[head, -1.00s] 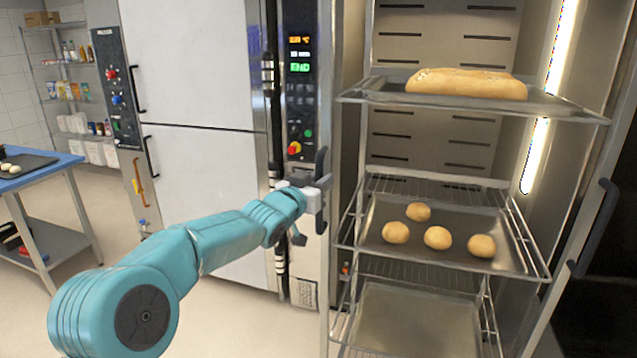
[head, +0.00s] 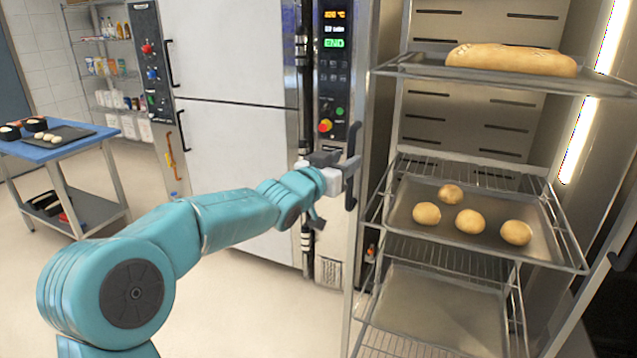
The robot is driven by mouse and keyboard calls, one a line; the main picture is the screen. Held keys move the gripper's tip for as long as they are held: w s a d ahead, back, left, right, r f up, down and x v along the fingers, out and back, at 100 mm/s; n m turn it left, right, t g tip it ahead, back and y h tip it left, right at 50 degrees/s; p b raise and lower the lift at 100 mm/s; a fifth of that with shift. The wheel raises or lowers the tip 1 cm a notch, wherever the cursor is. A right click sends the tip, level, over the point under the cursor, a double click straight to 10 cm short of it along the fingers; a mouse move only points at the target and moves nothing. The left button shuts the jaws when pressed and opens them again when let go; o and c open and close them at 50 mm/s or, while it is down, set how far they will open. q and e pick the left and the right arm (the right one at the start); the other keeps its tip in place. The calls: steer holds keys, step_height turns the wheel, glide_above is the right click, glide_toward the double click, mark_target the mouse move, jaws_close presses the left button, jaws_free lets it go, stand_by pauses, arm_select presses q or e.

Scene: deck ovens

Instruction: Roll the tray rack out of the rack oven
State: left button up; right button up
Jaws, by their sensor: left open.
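The tray rack (head: 396,131) stands inside the open rack oven (head: 488,70) at the right of the head view. Its upper tray (head: 425,68) bears a long loaf (head: 510,60), its middle tray (head: 405,212) bears several round rolls (head: 470,221), and its lower tray (head: 430,307) looks empty. My left gripper (head: 338,188) is open at the left of the rack, in front of the oven's front post. A dark upright handle (head: 352,165) is close by its fingers; I cannot tell whether they touch. My right gripper is not in view.
A control panel (head: 334,60) with a lit display is above my left gripper. White oven doors (head: 228,55) are to its left. A blue-topped table (head: 75,148) and stocked shelves (head: 112,72) stand at far left. The floor between table and ovens is clear.

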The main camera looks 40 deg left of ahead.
arm_select(q)
steer(key=s+b, duration=0.1)
steer(key=s, duration=1.1)
steer(key=shift+s+d, duration=0.15)
steer(key=shift+d, duration=0.1)
